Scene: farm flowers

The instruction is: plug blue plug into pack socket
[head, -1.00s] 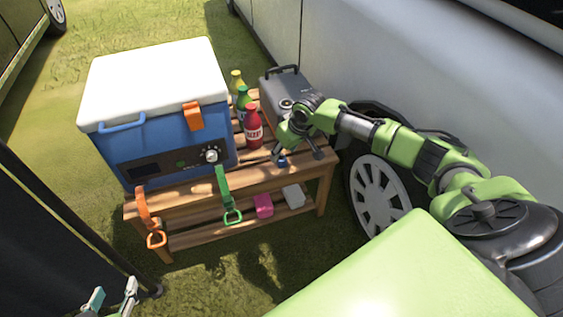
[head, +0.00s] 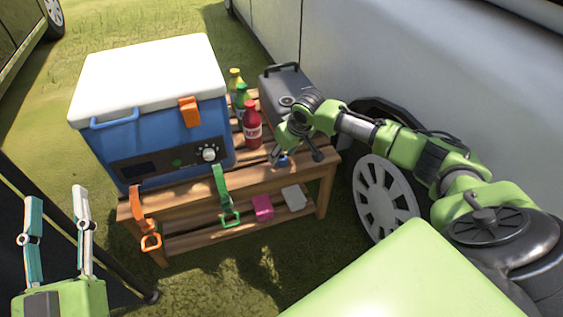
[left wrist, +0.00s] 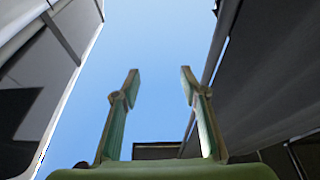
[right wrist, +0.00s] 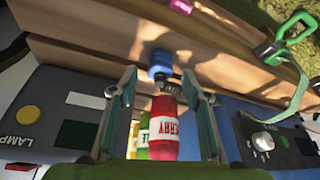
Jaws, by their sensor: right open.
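The blue plug (head: 282,161) lies at the front right of the wooden bench top, and it also shows in the right wrist view (right wrist: 160,64). My right gripper (head: 296,153) is over that bench corner. In the right wrist view its fingers (right wrist: 158,80) are apart, with the plug just beyond the tips, not gripped. The grey pack (head: 284,88) with a handle stands at the back right of the bench. Its socket cannot be made out clearly. My left gripper (head: 57,200) is open and empty at the lower left, away from the bench.
A blue cooler (head: 160,130) with a white lid fills the bench's left side. Red (head: 252,125), green and yellow bottles stand between cooler and pack. Orange and green (head: 222,195) straps hang in front. A pale vehicle (head: 400,80) borders the right.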

